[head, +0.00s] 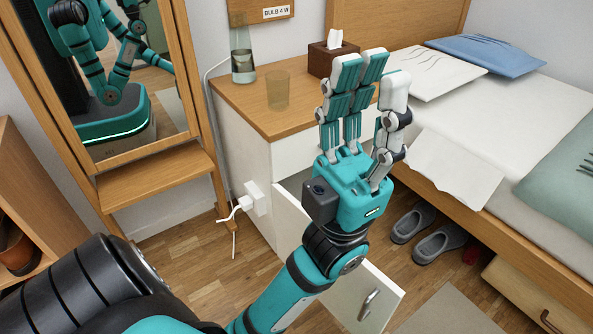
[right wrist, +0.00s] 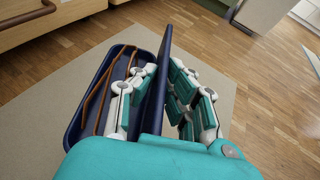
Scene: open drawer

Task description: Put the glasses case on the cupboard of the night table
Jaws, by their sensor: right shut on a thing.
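The glasses case (right wrist: 167,48) is dark blue and stands open in the right wrist view. Its long, shallow half lies at the left with thin brown strips in it, and a dark blue panel rises upright beside it. My right gripper (right wrist: 161,74) is shut on this panel, with fingers on both sides. The case is over a beige rug; its height above it is unclear. The night table (head: 262,160) is white with a wooden top. Its front panel (head: 335,270) is pulled open. My left gripper (head: 371,82) is open and empty, fingers spread, in front of the night table.
A tumbler (head: 278,90), a glass vase (head: 243,66) and a tissue box (head: 320,60) stand on the tabletop. The bed (head: 520,215) is at the right, with slippers (head: 440,242) on the floor beside it. A mirror (head: 110,70) stands at the left.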

